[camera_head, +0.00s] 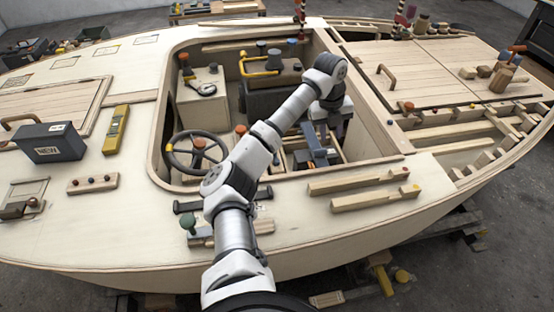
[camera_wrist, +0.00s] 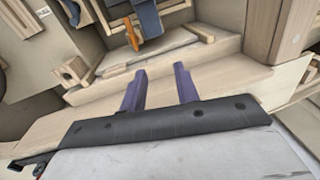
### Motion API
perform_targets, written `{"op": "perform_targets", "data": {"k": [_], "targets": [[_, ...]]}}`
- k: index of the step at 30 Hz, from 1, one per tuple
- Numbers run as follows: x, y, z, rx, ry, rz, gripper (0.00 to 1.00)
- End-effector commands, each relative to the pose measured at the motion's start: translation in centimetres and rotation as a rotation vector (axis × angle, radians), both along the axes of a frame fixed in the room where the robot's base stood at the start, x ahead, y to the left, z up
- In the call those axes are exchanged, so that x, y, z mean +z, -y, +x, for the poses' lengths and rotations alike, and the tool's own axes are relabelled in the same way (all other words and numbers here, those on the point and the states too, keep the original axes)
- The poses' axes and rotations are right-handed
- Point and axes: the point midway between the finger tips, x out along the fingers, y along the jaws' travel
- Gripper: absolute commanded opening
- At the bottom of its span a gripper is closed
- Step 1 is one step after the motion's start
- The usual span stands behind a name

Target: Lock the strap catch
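My gripper (camera_head: 328,132) reaches down into the open cockpit, partly hidden by my own wrist in the head view. In the wrist view its two purple fingers (camera_wrist: 159,68) stand apart with nothing between them, over a pale wooden ledge. Beyond the fingertips, near the top of the wrist view, are a blue-grey strap-like piece (camera_wrist: 149,20) and a small orange piece (camera_wrist: 130,36). They may belong to the strap catch, but I cannot tell for sure, nor whether it is locked. A blue part (camera_head: 319,157) shows below my gripper in the head view.
Wooden bars (camera_head: 358,180) lie on the near deck.

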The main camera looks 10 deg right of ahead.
Motion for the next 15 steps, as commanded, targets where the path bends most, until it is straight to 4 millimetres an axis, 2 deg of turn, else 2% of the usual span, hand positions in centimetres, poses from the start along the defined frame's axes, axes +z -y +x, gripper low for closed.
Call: {"op": "perform_targets", "data": {"k": [1, 4, 10, 15], "targets": [[-0.8, -0.7, 0.2, 0.020, 0.003, 0.069, 0.31], [-1.6, -1.7, 0.4, 0.045, 0.005, 0.140, 0.31], [-3.7, -1.9, 0.4, 0.050, 0.003, 0.150, 0.31], [-7.2, -1.8, 0.3, 0.049, 0.001, 0.147, 0.31]]}}
